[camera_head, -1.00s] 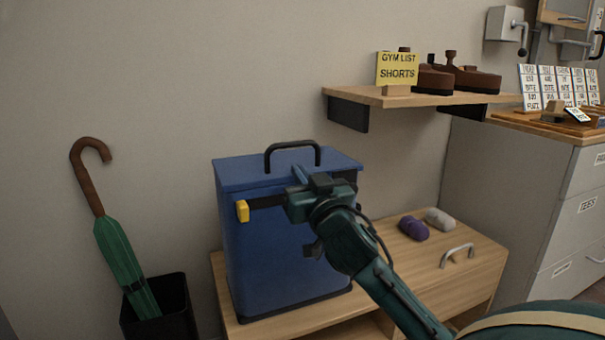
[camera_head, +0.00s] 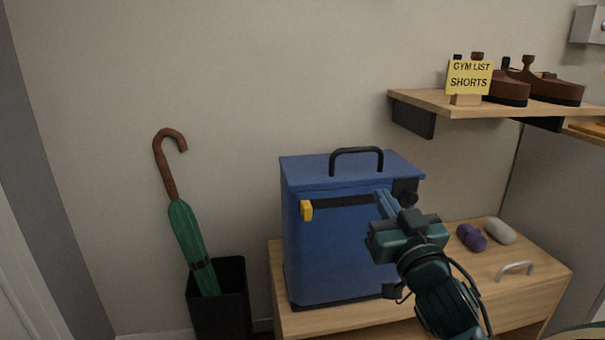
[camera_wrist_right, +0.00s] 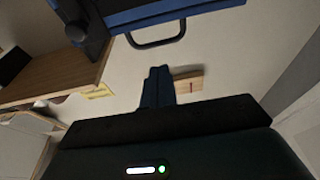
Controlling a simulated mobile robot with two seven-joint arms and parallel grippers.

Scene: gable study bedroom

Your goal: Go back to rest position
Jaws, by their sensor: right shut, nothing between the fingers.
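My right gripper (camera_head: 386,204) is in front of the right part of the blue box's front in the head view. Its blue fingers are together and hold nothing. The right wrist view also shows the shut fingers (camera_wrist_right: 158,87), with the wall behind them. The rest of my right arm comes up from the bottom right. My left gripper is in neither view.
The blue lidded box (camera_head: 335,255), with a black handle and yellow latch, stands on a low wooden cabinet (camera_head: 505,262). Purple and grey bundles lie to its right. A shelf (camera_head: 440,104) is above right. A green umbrella (camera_head: 187,238) leans in a black bin (camera_head: 233,290) at left.

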